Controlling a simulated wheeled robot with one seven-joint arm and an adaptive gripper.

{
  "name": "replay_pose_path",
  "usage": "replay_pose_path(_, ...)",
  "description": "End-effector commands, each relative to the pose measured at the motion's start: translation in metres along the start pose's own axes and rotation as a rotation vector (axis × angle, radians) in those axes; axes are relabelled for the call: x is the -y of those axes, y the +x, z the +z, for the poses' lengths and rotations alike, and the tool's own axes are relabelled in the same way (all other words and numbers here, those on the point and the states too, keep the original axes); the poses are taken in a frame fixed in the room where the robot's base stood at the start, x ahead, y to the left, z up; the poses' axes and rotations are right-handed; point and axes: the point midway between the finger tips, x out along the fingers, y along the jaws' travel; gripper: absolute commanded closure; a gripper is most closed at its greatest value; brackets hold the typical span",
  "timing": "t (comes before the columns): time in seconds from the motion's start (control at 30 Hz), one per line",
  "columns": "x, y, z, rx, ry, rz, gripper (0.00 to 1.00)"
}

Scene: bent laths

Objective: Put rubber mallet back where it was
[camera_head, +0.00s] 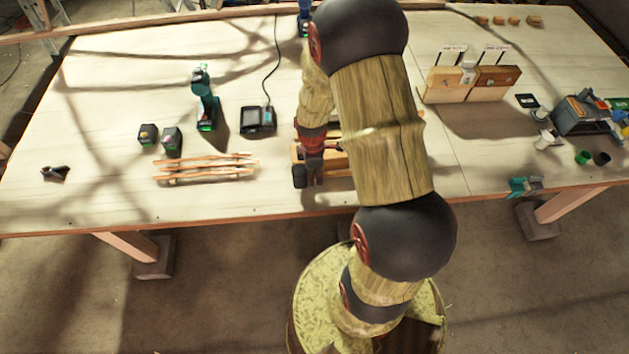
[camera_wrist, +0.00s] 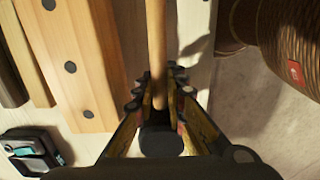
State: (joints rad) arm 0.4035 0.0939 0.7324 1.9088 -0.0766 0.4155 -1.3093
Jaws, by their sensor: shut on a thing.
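My gripper (camera_wrist: 175,85) is shut on the rubber mallet's pale wooden handle (camera_wrist: 156,40), which runs up the wrist view between the two fingers. A dark rounded piece (camera_wrist: 161,140) sits between the fingers nearer the palm; I cannot tell whether it is the mallet head. In the head view my gripper (camera_head: 308,172) is low over the near middle of the table, by a wooden block. My arm hides much of that area. Whether the mallet touches the table is not clear.
A wooden block with dark round spots (camera_wrist: 75,65) lies left of the handle in the wrist view. Bent laths (camera_head: 205,168), a charger (camera_head: 258,118), a drill (camera_head: 205,100) and batteries (camera_head: 171,140) stand left of my gripper. The table's front edge is close.

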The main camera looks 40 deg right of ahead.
Motion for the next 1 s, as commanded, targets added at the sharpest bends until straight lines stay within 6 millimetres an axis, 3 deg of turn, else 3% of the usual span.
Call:
replay_pose_path(0.2, -0.001, 0.029, -0.001, 0.000, -0.001, -0.001, 1.00)
replay_pose_path(0.6, -0.001, 0.035, -0.001, 0.000, -0.001, 0.000, 1.00)
replay_pose_path(0.63, 0.000, 0.035, -0.001, 0.000, -0.001, -0.001, 0.86)
replay_pose_path(1.0, 0.000, 0.034, -0.001, 0.000, -0.001, -0.001, 0.69)
